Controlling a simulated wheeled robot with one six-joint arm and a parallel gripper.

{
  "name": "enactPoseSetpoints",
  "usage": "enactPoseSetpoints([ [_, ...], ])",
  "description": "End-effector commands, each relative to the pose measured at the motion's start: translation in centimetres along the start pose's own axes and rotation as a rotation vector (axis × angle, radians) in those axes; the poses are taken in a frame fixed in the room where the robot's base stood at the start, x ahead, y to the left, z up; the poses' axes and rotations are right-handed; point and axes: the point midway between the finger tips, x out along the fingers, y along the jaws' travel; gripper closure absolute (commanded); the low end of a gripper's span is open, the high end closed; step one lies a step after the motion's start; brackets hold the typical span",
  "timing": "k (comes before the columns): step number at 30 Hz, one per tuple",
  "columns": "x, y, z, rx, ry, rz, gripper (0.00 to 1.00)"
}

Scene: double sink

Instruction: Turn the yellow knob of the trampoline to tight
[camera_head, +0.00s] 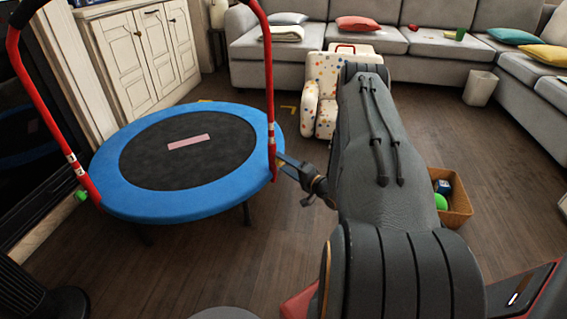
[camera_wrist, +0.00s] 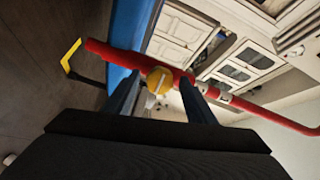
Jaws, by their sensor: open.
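The trampoline (camera_head: 112,196) has a blue rim, a black mat and a red handle bar (camera_head: 268,80). Its yellow knob (camera_wrist: 158,80) is on the red tube (camera_wrist: 120,58) in the wrist view. My gripper (camera_wrist: 163,88) is open, with one dark finger on each side of the knob. I cannot tell whether the fingers touch it. In the head view my gripper (camera_head: 287,165) is at the base of the right red post, and the yellow knob cannot be made out there. A green knob (camera_head: 81,196) sits at the left post.
A spotted child's armchair (camera_head: 326,95) stands behind my arm. A crate (camera_head: 462,204) with toys is on the floor to the right. White cabinets (camera_head: 140,55) and a grey sofa (camera_head: 450,60) are at the back. Floor in front of the trampoline is clear.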

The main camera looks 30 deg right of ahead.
Motion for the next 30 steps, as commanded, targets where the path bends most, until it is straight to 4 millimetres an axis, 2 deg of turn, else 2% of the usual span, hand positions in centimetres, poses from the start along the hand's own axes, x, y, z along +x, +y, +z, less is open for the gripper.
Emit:
enactPoseSetpoints([
  [6,-3.8,-0.2,-0.1,0.003,0.003,0.002,0.50],
  [12,-6.2,-0.2,0.0,0.002,0.001,0.001,0.50],
  [17,-6.8,-0.1,0.0,0.002,0.000,0.001,0.50],
  [30,-6.7,-0.1,0.0,0.001,0.000,0.000,0.50],
])
